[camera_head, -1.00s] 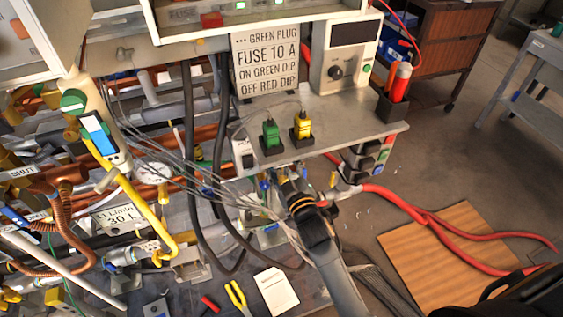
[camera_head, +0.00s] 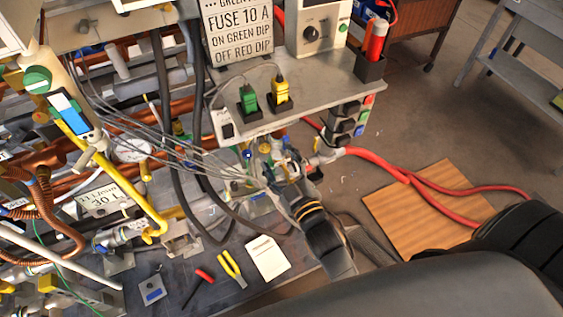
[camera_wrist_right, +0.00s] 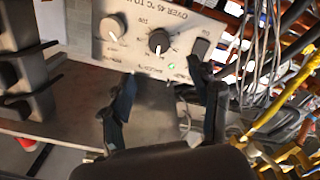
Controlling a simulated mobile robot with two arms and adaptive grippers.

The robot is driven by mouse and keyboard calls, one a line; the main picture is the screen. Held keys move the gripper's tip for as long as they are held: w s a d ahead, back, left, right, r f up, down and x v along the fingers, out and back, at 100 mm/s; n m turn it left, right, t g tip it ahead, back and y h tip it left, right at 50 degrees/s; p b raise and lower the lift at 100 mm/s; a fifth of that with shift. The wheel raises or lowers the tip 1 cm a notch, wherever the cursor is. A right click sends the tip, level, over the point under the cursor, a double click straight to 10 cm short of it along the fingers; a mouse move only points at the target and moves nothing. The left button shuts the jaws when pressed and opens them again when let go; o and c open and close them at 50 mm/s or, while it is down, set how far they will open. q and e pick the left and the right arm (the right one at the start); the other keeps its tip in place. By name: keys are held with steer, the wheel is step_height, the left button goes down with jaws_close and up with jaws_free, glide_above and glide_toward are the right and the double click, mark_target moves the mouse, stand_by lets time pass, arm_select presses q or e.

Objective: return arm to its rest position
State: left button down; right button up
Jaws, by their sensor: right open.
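My right gripper (camera_head: 284,170) is below the front edge of the grey shelf (camera_head: 300,115) in the head view, at the end of my dark arm. In the right wrist view its two dark fingers (camera_wrist_right: 163,74) are spread apart with nothing held between them. Beyond them is a light control panel (camera_wrist_right: 145,38) with two knobs, a dark switch and a lit green lamp. I cannot tell whether the fingertips touch the panel. My left gripper is in neither view.
A green plug (camera_head: 248,98) and a yellow plug (camera_head: 279,92) stand on the shelf. Grey cables (camera_head: 185,160) run close left of the gripper. Red hoses (camera_head: 385,165) cross the floor by a wooden board (camera_head: 420,212). Open floor is at right.

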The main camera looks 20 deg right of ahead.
steer(key=shift+s, duration=0.55)
steer(key=s+a+f+m+g, duration=0.1)
steer(key=s+f+g, duration=0.2)
steer(key=f, duration=0.7)
steer(key=s+f+g, duration=0.2)
steer(key=s+f, duration=0.2)
steer(key=f, duration=0.7)
steer(key=s+a+f+m+g, duration=0.1)
steer(key=s+f+g, duration=0.2)
steer(key=f, duration=0.7)
steer(key=s+d+f+m+g, duration=0.1)
steer(key=s+d+f+g, duration=0.1)
steer(key=s+f, duration=0.4)
steer(key=s+d+f+m+g, duration=0.1)
steer(key=s+d+f+g, duration=0.2)
steer(key=s, duration=0.9)
steer(key=s+d+f+g, duration=0.3)
steer(key=s+f+g, duration=0.1)
steer(key=s+f, duration=0.5)
steer(key=shift+s+f+m+h, duration=0.3)
steer(key=shift+s+f+m, duration=0.1)
steer(key=shift+s, duration=0.15)
stand_by(1.1)
